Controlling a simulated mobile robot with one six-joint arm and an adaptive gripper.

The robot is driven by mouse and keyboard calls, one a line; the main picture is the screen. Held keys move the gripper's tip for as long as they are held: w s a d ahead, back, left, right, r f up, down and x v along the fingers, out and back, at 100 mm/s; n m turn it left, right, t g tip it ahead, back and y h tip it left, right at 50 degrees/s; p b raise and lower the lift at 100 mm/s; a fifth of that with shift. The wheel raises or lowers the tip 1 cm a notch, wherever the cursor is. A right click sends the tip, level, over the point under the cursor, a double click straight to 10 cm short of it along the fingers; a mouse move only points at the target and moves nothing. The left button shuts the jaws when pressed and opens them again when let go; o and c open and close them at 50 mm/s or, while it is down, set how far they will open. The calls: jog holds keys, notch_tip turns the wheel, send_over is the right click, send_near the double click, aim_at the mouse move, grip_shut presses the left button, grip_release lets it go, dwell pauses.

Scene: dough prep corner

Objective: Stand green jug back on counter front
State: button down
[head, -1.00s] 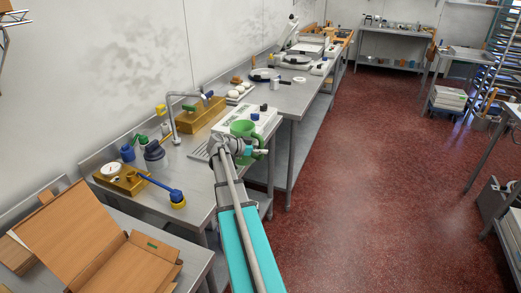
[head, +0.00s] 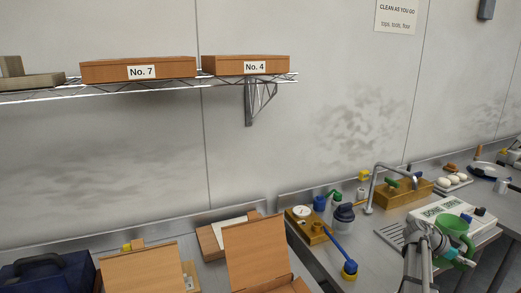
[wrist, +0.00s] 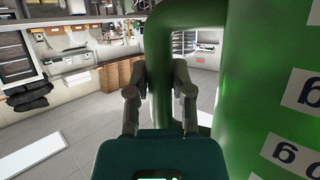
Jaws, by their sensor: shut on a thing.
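The green jug (head: 455,226) is at the lower right of the head view, in front of a white lettered box. In the wrist view the jug (wrist: 255,110) fills the right side, its green wall bearing white labels, and its curved handle (wrist: 180,25) runs down between my fingers. My gripper (wrist: 160,88) is shut on the handle; it also shows in the head view (head: 455,256). The jug looks upright, held off the counter's front side. The steel counter (head: 368,262) runs along the wall. The jug's base is hidden.
The white box (head: 433,209) stands on the counter behind the jug.

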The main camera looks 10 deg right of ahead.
aim_at(468, 249)
jog(key=shift+r+p, duration=1.35)
jog(key=shift+r, duration=0.25)
